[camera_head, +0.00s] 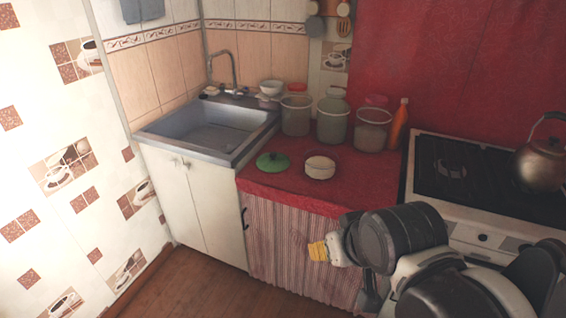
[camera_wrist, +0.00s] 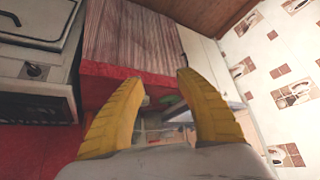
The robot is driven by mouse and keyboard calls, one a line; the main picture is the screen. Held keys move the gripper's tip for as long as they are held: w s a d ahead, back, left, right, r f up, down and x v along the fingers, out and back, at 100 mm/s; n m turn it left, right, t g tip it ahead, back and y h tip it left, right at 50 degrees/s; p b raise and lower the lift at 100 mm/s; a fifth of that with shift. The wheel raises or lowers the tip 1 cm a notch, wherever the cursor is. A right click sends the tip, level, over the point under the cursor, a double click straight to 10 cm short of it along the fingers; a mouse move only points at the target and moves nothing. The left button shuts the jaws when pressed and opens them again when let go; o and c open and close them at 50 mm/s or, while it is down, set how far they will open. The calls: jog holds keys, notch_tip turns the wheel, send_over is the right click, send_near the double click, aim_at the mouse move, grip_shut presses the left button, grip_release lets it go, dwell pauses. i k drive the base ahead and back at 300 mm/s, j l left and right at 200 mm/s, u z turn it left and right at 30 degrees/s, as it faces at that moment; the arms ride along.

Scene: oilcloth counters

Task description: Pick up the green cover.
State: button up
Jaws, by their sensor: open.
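The green cover (camera_head: 273,162) is a round lid with a small knob. It lies on the red oilcloth counter (camera_head: 260,186), left of a white pot (camera_head: 320,169). My gripper (camera_head: 316,250) has yellow fingers and is in front of the counter, below its top, apart from the cover. In the wrist view my gripper (camera_wrist: 160,84) shows two spread fingers with nothing held between them. A small green patch (camera_wrist: 168,100) shows in the gap there, partly hidden, and may be the cover.
Several large jars (camera_head: 333,118) and an orange bottle (camera_head: 399,124) stand behind the pot. A sink (camera_head: 206,127) is at the left. A stove (camera_head: 470,175) with a kettle (camera_head: 541,160) is at the right. A striped curtain (camera_head: 290,245) hangs below the counter.

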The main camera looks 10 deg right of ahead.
aim_at(270, 162)
jog(key=i+l+u, duration=0.2)
jog(key=i, duration=0.3)
jog(key=i+l+u, duration=0.2)
jog(key=i, duration=0.25)
jog(key=i+l+u, duration=0.25)
jog(key=i+l, duration=0.15)
